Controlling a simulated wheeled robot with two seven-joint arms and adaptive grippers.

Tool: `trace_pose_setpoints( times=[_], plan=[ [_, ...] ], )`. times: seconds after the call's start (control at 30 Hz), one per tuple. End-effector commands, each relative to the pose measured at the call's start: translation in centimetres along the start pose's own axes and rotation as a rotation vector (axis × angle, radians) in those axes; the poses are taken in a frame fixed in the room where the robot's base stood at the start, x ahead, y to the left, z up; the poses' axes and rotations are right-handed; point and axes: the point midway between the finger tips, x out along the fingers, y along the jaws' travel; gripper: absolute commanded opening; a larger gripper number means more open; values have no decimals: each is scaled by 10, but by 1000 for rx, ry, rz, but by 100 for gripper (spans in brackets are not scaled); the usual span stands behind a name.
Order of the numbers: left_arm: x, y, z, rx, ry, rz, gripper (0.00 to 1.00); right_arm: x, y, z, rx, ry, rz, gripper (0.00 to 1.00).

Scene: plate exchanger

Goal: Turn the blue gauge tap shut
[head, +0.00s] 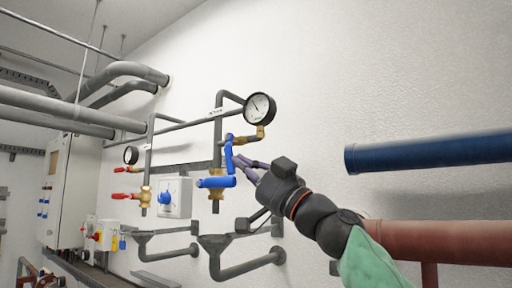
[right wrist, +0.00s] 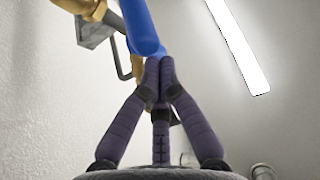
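The blue gauge tap (head: 229,157) has a long blue lever that points down, beside the brass fitting (head: 246,139) under the round white gauge (head: 259,108). My right gripper (head: 240,162) is at the lever from the right. In the right wrist view its fingertips (right wrist: 159,68) are drawn together just below the end of a blue lever (right wrist: 143,27). I cannot tell whether they touch it, and nothing is clearly held between them. My left gripper is not in view.
A second blue lever (head: 217,183) sits level on a brass valve just below. A smaller gauge (head: 131,155) and red levers (head: 125,196) are to the left. A blue pipe (head: 430,150) and a red-brown pipe (head: 440,243) run at right.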

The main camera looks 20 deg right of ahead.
Motion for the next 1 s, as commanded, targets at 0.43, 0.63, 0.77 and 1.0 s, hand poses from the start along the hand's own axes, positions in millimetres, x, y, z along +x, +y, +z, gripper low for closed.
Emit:
trace_pose_setpoints(
  times=[0.43, 0.63, 0.77, 1.0],
  plan=[
    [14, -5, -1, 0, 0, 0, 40, 6, 0, 14, 1, -5, 0, 0],
    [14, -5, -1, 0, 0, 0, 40, 6, 0, 14, 1, -4, -1, 0],
    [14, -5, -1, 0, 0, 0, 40, 6, 0, 14, 1, -4, -1, 0],
    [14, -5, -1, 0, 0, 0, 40, 6, 0, 14, 1, -3, 0, 0]
  ],
)
